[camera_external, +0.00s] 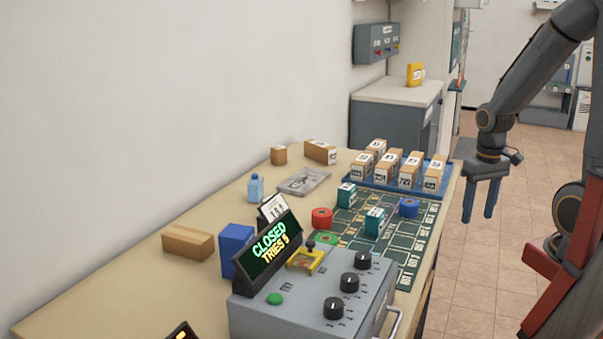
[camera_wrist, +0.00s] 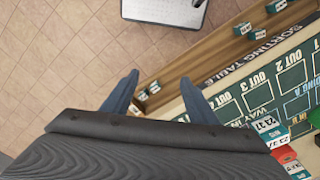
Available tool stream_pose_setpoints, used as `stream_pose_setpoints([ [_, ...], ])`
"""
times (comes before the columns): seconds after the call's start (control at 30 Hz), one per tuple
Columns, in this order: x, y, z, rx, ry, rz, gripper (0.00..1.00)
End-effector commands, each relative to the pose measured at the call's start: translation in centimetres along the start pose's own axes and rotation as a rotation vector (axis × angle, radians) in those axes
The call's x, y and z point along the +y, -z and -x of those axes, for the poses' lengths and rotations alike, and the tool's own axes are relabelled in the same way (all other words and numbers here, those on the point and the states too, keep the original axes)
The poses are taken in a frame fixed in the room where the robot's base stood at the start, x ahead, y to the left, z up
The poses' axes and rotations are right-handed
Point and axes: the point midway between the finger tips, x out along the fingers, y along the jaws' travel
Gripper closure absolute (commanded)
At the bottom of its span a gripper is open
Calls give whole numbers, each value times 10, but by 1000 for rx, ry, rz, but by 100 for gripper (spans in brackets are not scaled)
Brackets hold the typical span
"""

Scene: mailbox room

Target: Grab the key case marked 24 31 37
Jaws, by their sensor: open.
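My gripper (camera_external: 477,216) hangs open and empty, fingers down, off the right edge of the table. In the wrist view my gripper (camera_wrist: 159,78) has its two blue fingers apart over the floor and table side. Two teal cases with white labels, a rear one (camera_external: 346,195) and a front one (camera_external: 375,221), stand on the green sorting mat (camera_external: 403,256), left of my gripper. In the wrist view, a labelled teal case (camera_wrist: 268,126) shows at the lower right; its number is not surely legible. I cannot tell which case is marked 24 31 37.
A blue tray (camera_external: 437,192) holds several labelled tan boxes. A red roll (camera_external: 322,218) and a blue roll (camera_external: 409,207) stand on the mat. A grey control box (camera_external: 305,303) with knobs and a "CLOSED TRIES 5" sign (camera_external: 270,245) is in front. Small teal cases (camera_wrist: 242,28) sit along the wooden ledge.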

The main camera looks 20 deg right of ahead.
Motion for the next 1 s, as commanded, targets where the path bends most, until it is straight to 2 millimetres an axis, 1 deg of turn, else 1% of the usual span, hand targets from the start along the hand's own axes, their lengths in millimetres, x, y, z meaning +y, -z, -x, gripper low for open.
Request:
stream_pose_setpoints([
  [0.03, 0, 2, 12, 8, 0, 0, 47],
  [0.2, 0, 2, 45, 7, 0, 0, 47],
  [0.57, 0, 2, 104, 5, 0, 0, 47],
  [0.77, -12, 28, 113, -2, 0, -37, 47],
  [0.87, -20, 43, 118, -2, 1, -60, 47],
  [1.0, -36, 69, 126, -4, 1, -102, 47],
])
